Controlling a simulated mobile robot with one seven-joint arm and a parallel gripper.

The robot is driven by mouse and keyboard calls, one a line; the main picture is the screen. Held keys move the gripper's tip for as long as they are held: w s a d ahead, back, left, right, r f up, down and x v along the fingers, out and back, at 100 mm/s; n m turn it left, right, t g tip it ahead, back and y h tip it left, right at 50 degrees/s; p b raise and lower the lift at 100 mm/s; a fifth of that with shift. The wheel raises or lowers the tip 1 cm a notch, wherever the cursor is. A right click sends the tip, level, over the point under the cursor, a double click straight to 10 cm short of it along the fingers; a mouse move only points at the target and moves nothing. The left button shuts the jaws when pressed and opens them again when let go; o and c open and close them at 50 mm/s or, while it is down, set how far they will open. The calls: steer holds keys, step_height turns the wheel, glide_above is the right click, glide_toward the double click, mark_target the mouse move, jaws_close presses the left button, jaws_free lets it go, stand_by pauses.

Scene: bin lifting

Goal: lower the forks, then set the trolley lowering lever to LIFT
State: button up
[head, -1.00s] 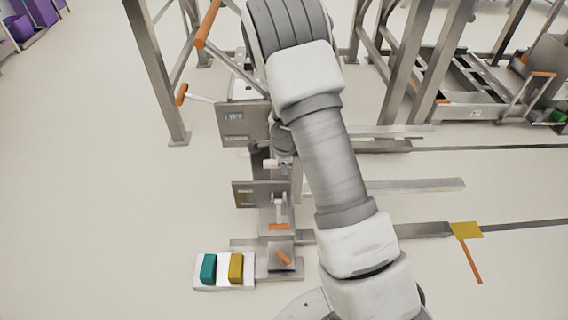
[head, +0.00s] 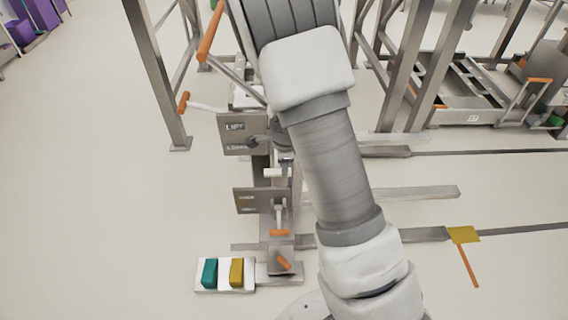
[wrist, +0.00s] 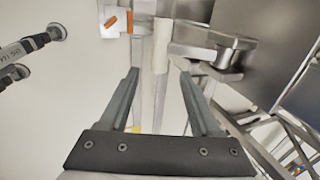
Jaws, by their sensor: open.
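In the head view, a grey plate marked LIFT above a second, smaller word (head: 236,125) is fixed to the trolley. A second grey plate (head: 250,201) sits below it, its words too small to read. An orange-tipped lever (head: 280,232) hangs beside this lower plate. A pale bar (head: 273,172) sticks out between the plates; in the wrist view, a pale bar (wrist: 161,48) lies between and beyond my fingertips. My gripper (wrist: 156,68) is open and empty. In the head view it is mostly hidden by my arm, near the LIFT plate. Long flat grey bars (head: 415,193), possibly the forks, lie low at the right.
A white panel with a teal block (head: 210,272) and a yellow block (head: 237,272) stands at the trolley's foot. A steel frame post (head: 158,75) rises at the left. Another orange-handled trolley (head: 475,95) is at the back right.

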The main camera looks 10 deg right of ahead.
steer(key=p+v, duration=0.3)
steer(key=v, duration=0.5)
steer(key=shift+r, duration=0.2)
stand_by(0.3)
